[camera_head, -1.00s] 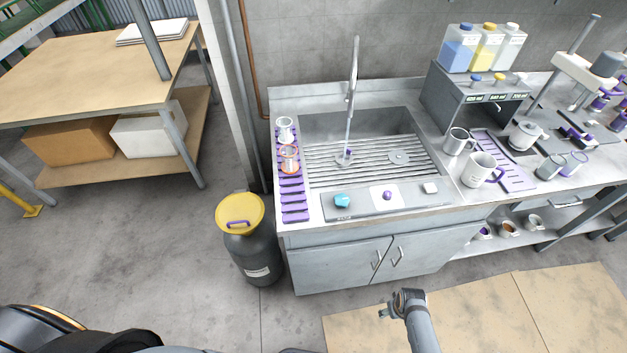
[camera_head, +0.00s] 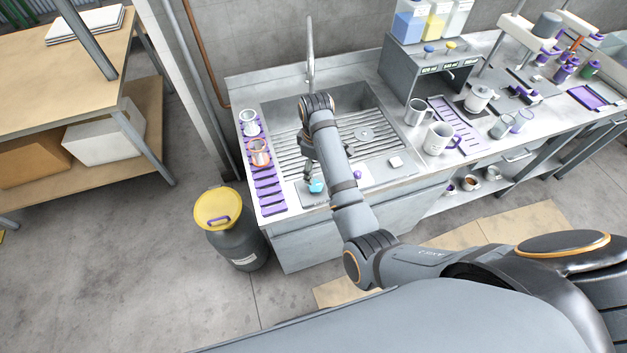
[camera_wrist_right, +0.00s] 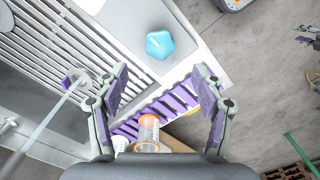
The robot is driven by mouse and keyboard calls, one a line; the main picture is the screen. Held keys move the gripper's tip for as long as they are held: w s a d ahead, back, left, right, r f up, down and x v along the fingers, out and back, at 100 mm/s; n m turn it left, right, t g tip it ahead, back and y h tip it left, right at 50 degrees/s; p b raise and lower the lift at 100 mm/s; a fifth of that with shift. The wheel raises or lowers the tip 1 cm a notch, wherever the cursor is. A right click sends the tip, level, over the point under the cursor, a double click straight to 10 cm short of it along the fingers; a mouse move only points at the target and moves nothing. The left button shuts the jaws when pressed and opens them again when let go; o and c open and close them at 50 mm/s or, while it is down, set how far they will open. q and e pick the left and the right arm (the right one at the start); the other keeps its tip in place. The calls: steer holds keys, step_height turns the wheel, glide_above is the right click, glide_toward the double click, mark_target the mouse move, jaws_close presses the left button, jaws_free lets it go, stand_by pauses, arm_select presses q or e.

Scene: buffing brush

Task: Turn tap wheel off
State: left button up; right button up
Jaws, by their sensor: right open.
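The tap wheel, a small blue rounded star-shaped knob (camera_head: 316,187), sits on the sink's front ledge, left of a small purple knob (camera_head: 357,175). In the right wrist view the blue wheel (camera_wrist_right: 159,45) lies ahead of the fingers, apart from them. My right gripper (camera_wrist_right: 160,80) is open and empty, its purple-padded fingers spread. In the head view this gripper (camera_head: 308,178) hangs close to the wheel, partly hidden by my arm. The tap spout (camera_head: 310,50) stands behind the sink; in the wrist view a pale water stream (camera_wrist_right: 48,125) shows. My left gripper is not in view.
A purple rack (camera_head: 269,190) with glasses stands left of the sink basin. A white block (camera_head: 395,162) lies on the ledge at right. Mugs (camera_head: 438,138) stand on the counter farther right. A grey drum with a yellow lid (camera_head: 218,208) stands on the floor at left.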

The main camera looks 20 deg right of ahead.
mark_target(315, 185)
step_height(315, 185, down, 8)
steer(key=shift+w+r+p, duration=0.1)
steer(key=shift+p, duration=0.7)
steer(key=shift+f, duration=0.35)
steer(key=c, duration=1.1)
